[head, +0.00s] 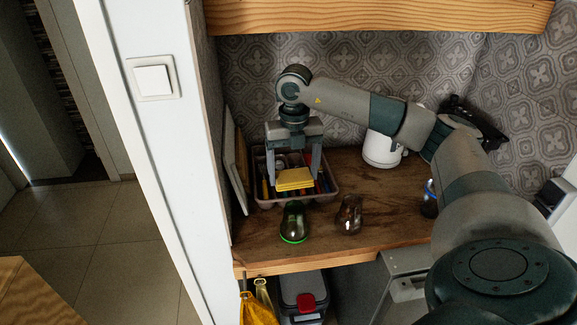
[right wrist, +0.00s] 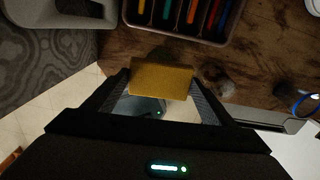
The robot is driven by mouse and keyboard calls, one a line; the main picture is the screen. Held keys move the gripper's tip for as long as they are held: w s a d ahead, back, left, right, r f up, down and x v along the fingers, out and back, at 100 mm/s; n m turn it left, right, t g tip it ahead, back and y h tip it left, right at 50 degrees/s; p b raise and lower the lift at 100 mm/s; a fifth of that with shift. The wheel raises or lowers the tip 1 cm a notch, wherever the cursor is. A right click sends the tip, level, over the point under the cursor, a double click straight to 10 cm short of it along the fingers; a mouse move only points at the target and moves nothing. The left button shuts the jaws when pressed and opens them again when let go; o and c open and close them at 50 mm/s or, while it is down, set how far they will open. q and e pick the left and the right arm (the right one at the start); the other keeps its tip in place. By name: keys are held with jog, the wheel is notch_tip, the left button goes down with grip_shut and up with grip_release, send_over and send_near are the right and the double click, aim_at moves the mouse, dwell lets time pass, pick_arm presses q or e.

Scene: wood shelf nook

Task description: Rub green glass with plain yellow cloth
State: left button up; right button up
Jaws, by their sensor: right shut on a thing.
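The plain yellow cloth (head: 294,179) is a folded pad between the fingers of my right gripper (head: 294,172), which is shut on it. The right wrist view shows the cloth (right wrist: 161,77) across the fingertips. The green glass (head: 293,222) is on the wooden shelf just below and in front of the cloth in the head view, with a bright green rim. The cloth looks apart from it. In the right wrist view the green glass is mostly hidden behind the cloth and gripper. My left gripper is not in view.
A brownish glass (head: 349,215) is right of the green one. Behind is a tray (head: 264,204) of colourful utensils. A white mug (head: 381,150) stands at the back and a dark cup (head: 429,200) at the right. A wooden board (head: 555,2) overhangs above; a white wall post stands left.

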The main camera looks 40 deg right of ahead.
jog(key=shift+s+a+r, duration=0.1)
jog(key=shift+a+r, duration=0.05)
jog(key=shift+r, duration=0.7)
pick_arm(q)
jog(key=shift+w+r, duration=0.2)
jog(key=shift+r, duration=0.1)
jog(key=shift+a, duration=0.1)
